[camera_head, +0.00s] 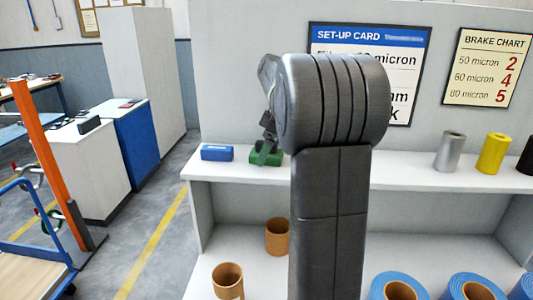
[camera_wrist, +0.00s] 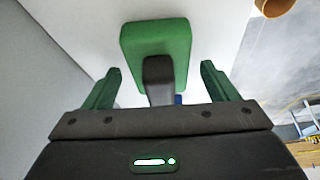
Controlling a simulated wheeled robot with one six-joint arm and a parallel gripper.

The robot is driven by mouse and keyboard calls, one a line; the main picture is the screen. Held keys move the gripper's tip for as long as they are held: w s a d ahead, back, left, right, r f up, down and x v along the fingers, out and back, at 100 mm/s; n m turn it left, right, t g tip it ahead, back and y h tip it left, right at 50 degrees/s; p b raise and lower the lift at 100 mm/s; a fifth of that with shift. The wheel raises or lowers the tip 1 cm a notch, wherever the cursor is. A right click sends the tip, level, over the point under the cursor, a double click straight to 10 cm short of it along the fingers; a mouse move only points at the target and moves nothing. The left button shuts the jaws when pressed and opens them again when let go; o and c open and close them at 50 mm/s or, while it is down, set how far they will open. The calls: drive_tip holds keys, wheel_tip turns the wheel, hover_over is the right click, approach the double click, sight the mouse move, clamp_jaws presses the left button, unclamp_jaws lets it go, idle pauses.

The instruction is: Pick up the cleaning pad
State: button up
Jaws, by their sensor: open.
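The cleaning pad, a green block (camera_wrist: 157,35) with a dark grey grip (camera_wrist: 158,80), shows in the wrist view just ahead of my gripper (camera_wrist: 160,70). The grip lies between my two spread fingers, with a gap on each side. In the head view the green pad (camera_head: 266,158) sits on the white upper shelf, and my gripper (camera_head: 266,148) is at it, partly covering it. The fingers are open and hold nothing. My arm hides the shelf to the right of the pad.
A blue block (camera_head: 217,153) lies left of the pad on the shelf (camera_head: 420,172). Grey (camera_head: 450,152) and yellow (camera_head: 493,153) rolls stand farther right. Below are cardboard cores (camera_head: 228,281) and blue coils (camera_head: 398,288). A back panel stands behind the shelf.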

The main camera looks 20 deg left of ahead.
drive_tip(key=c, duration=1.1)
drive_tip(key=shift+r, duration=0.1)
wheel_tip(320, 180, up, 10)
drive_tip(key=shift+f, duration=0.1)
drive_tip(key=shift+o, duration=0.9)
drive_tip(key=shift+c, duration=0.2)
drive_tip(key=shift+s, duration=0.1)
